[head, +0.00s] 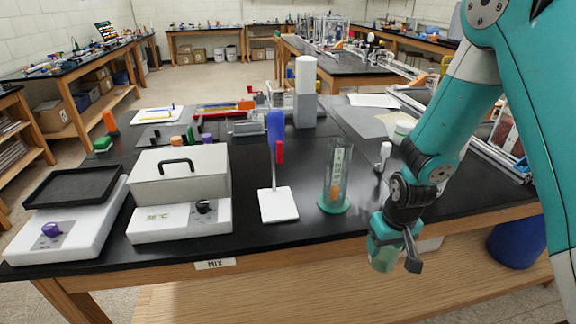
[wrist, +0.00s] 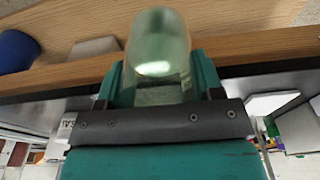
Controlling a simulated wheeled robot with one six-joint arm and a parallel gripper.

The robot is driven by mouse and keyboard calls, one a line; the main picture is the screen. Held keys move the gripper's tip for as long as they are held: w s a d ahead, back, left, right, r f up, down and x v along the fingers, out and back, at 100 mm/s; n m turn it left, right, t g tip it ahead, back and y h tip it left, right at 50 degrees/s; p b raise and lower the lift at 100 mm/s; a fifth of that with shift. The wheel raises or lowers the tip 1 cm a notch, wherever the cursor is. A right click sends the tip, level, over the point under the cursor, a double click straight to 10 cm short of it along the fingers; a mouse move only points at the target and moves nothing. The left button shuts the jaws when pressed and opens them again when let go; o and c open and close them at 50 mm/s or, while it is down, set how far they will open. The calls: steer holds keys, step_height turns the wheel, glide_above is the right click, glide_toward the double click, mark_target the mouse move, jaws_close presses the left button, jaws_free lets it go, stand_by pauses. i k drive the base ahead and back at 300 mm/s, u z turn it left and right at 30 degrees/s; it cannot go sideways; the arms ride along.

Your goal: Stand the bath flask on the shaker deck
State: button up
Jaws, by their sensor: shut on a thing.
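A pale green, see-through glass vessel, seemingly the bath flask (head: 383,260), is held in my gripper (head: 398,248) in front of the table's front edge. In the wrist view the flask (wrist: 158,40) sits between the two teal fingers of my gripper (wrist: 160,78), which are shut on it. Its far end is rounded; its other end is hidden by the gripper. The shaker at the far left has a black rimmed deck (head: 72,187) on a white base with a purple knob. The deck is empty and far left of my gripper.
A white lidded bath (head: 181,178) with a black handle stands right of the shaker. A stand with a blue-topped rod (head: 276,135) and a clear cylinder on a green foot (head: 337,180) stand between the bath and my arm. A blue bin (head: 517,245) is below right.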

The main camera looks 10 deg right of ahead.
mark_target(77, 186)
steer(key=u, duration=0.5)
steer(key=k, duration=0.6)
steer(key=u, duration=1.05)
steer(key=i, duration=0.6)
steer(key=u, duration=0.8)
steer(key=i, duration=1.15)
steer(key=z, duration=0.6)
steer(key=i, duration=1.1)
steer(key=z, duration=0.7)
